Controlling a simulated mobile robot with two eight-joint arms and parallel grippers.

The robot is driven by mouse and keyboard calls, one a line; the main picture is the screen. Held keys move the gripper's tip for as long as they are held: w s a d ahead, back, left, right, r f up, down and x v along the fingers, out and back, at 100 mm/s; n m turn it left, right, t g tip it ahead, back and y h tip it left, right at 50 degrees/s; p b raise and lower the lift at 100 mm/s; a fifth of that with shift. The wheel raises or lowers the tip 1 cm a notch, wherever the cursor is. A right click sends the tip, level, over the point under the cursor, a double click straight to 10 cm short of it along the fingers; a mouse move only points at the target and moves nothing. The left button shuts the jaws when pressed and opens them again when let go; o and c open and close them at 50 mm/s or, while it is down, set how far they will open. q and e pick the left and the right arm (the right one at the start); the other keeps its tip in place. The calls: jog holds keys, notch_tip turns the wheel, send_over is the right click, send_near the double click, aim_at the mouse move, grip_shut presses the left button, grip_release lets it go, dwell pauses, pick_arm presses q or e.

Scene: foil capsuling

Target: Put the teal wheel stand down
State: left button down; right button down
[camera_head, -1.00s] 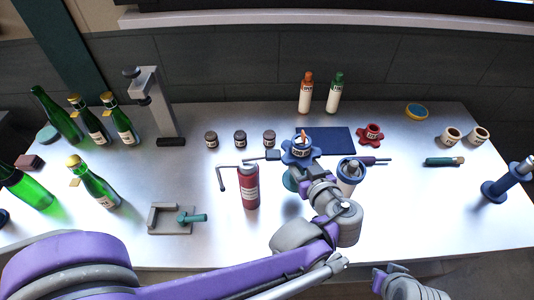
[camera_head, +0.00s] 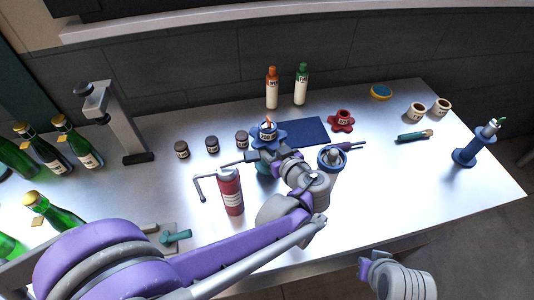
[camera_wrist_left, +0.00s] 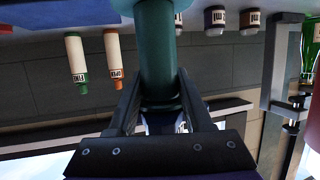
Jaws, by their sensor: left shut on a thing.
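The teal wheel stand (camera_head: 264,168) is mostly hidden behind my left gripper and the blue flower-shaped holder in the head view. In the left wrist view, its teal post (camera_wrist_left: 155,50) stands between the two fingers. My left gripper (camera_head: 283,153) is shut on it, over the middle of the table. The view is too blocked to tell whether its base touches the table. My right gripper (camera_head: 368,268) is off the table's front edge; its fingers are too unclear to judge.
A blue flower-shaped holder (camera_head: 285,137) and a dark blue mat (camera_head: 305,131) lie close behind the gripper. A red canister (camera_head: 231,192) stands left, a blue-topped container (camera_head: 331,160) right. Small jars (camera_head: 212,145) stand left. The table's right front is clear.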

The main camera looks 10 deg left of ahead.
pick_arm(q)
jog(key=shift+f, duration=1.6)
jog(key=shift+f+b, duration=0.2)
jog(key=shift+b, duration=0.15)
jog(key=shift+c, duration=1.6)
grip_release()
